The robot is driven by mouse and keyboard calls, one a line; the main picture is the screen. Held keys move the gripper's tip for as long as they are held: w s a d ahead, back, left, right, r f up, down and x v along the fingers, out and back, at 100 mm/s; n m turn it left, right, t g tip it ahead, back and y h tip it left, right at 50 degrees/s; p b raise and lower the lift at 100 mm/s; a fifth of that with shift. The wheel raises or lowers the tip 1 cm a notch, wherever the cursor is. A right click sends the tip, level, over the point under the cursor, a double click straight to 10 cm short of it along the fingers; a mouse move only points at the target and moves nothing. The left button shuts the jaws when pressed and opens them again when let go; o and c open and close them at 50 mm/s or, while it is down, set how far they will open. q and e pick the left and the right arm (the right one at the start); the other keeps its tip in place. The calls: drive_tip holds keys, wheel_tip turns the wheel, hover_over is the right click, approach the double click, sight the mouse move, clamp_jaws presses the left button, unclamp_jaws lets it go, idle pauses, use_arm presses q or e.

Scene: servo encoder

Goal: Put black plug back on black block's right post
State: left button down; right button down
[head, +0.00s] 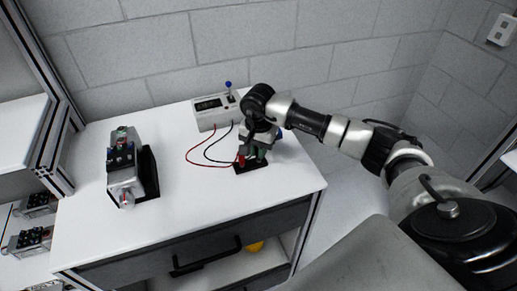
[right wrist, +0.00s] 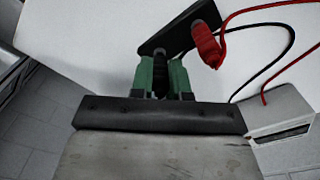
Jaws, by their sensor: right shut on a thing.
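The black block (head: 253,168) lies on the white table near its right edge. It also shows at the top of the right wrist view (right wrist: 181,26). The red plug (head: 241,160) stands at one end of the block; in the right wrist view the red plug (right wrist: 207,45) has its red lead attached. My right gripper (head: 260,154) has green fingers, shut on the black plug (right wrist: 161,66) at the block's other end. The plug's tip meets or overlaps the block in the right wrist view; I cannot tell whether it is seated on the post. My left gripper is out of view.
A white meter box (head: 216,112) with a blue-tipped lever stands at the back; red and black leads run from it. A grey motor unit (head: 124,172) on a black base stands at the left. The table's middle and front are clear.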

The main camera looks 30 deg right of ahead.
drive_tip(key=shift+f, duration=0.2)
drive_tip(key=c, duration=1)
unclamp_jaws()
drive_tip(key=shift+r, duration=0.1)
drive_tip(key=shift+r+p, duration=1.65)
drive_tip(key=shift+r, duration=1.85)
drive_tip(key=shift+f, duration=0.1)
